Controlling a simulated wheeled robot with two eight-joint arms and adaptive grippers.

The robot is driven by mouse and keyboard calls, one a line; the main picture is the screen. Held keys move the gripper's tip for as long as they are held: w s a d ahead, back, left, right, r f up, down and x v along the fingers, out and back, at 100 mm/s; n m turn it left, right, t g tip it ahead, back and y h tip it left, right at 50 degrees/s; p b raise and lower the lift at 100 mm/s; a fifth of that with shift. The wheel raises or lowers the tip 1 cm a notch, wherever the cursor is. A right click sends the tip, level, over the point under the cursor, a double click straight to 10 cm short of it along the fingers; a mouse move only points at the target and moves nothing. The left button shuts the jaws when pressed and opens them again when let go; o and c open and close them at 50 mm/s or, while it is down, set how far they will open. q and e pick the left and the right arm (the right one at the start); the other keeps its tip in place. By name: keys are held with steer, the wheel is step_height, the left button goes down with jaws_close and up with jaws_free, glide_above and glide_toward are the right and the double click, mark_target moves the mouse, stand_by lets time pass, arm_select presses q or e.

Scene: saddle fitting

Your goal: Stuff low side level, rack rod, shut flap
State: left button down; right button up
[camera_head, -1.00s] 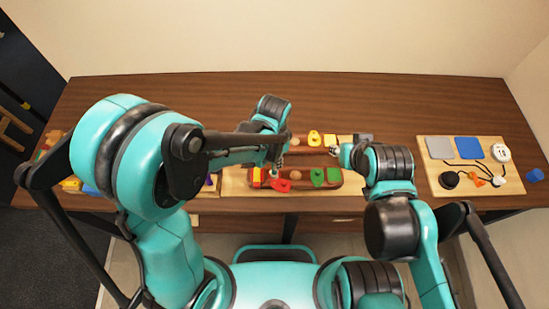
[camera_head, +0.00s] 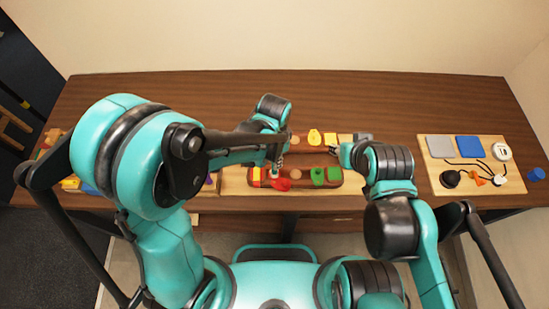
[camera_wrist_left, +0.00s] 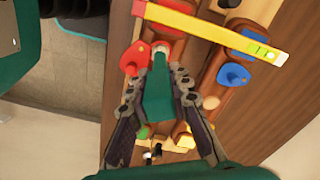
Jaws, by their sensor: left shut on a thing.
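In the head view, two wooden rails stand on a pale board (camera_head: 232,184). The near rail bears a red piece (camera_head: 281,184), a tan knob (camera_head: 296,174) and green pieces (camera_head: 318,176). My left gripper (camera_head: 277,165) is low over this rail's left part. The left wrist view shows its fingers (camera_wrist_left: 163,72) shut on a dark green piece (camera_wrist_left: 158,95), with its far end close to a pale spot on the rail. There a yellow bar (camera_wrist_left: 215,30) with a clear end window lies across the rails. My right gripper (camera_head: 342,151) is by the rails' right side; its fingers are too small to judge.
A second board (camera_head: 436,178) at the right bears grey and blue plates, cables and a round white part (camera_head: 501,152). A blue cup (camera_head: 536,174) stands at the table's right edge. The back of the brown table (camera_head: 300,98) is clear.

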arm_select(q)
steer(key=shift+f+b, duration=1.3)
steer(key=shift+f, duration=0.1)
stand_by(0.8)
steer(key=shift+r+p, duration=2.75)
steer(key=shift+r, duration=1.25)
steer(key=shift+f, duration=0.1)
